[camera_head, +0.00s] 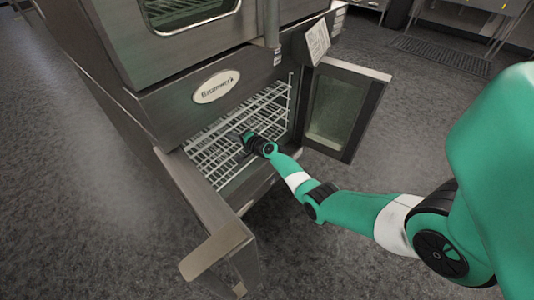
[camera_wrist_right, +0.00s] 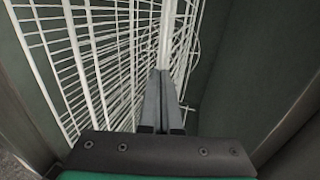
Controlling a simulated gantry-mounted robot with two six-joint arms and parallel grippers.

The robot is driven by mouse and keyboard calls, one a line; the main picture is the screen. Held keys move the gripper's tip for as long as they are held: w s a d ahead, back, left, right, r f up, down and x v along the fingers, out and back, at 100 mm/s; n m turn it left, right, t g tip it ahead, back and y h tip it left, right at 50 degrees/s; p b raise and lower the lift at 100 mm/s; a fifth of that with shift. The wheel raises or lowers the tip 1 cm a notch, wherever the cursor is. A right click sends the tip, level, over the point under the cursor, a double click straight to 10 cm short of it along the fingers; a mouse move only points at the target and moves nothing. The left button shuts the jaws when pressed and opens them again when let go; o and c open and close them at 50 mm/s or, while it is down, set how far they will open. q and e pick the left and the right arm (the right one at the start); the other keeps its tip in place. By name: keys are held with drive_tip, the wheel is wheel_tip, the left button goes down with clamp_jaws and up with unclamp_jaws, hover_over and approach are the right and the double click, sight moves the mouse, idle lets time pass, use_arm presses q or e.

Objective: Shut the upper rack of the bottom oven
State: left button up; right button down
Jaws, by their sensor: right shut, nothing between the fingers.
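The bottom oven (camera_head: 165,160) stands open, its left door (camera_head: 205,205) and right door (camera_head: 345,108) both swung outward. White wire racks (camera_head: 215,140) show inside the opening, and they fill much of the right wrist view (camera_wrist_right: 95,50). The upper and lower racks overlap, so I cannot tell exactly how far each one sticks out. My right gripper (camera_head: 245,137) is at the oven mouth, in front of the racks. In the right wrist view its fingers (camera_wrist_right: 160,90) are together and empty, against or close to a rack bar. My left gripper is not in view.
An upper oven (camera_head: 185,50) with a closed windowed door sits above. The left door's large handle (camera_head: 215,250) juts toward the front. The grey floor (camera_head: 90,220) is clear on the left. A metal stand (camera_head: 445,50) is at the back right.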

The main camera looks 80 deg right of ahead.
drive_tip(key=p+v, duration=0.6)
drive_tip(key=v, duration=0.6)
drive_tip(key=shift+s+a+f, duration=0.3)
drive_tip(key=shift+s, duration=0.1)
